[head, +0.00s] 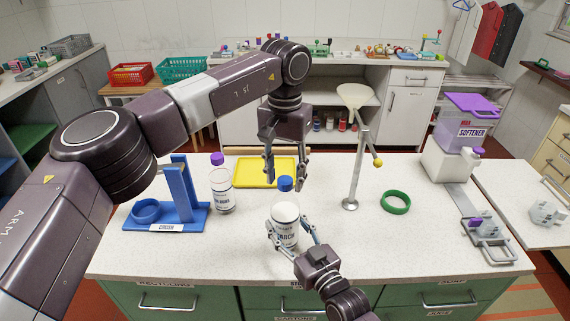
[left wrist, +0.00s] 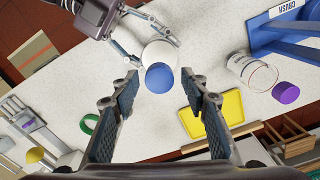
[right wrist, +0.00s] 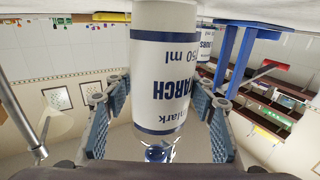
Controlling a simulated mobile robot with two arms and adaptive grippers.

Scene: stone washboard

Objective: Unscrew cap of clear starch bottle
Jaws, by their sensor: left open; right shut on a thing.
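The starch bottle (head: 285,225) is white with dark blue lettering and stands upright near the front middle of the counter. Its blue cap (head: 285,184) sits at the top; it also shows in the left wrist view (left wrist: 160,77). My right gripper (head: 292,237) is shut around the bottle body; in the right wrist view the bottle (right wrist: 162,70) appears upside down between the fingers. My left gripper (head: 286,179) points down from above, open, with its fingertips on either side of the cap. Gaps show between the fingers and the cap in the left wrist view.
A purple-capped bottle (head: 222,190) and a blue stand (head: 180,195) are at left. A yellow tray (head: 243,171) lies behind. A funnel on a metal stand (head: 352,165), a green ring (head: 395,202) and a softener container (head: 452,162) are at right.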

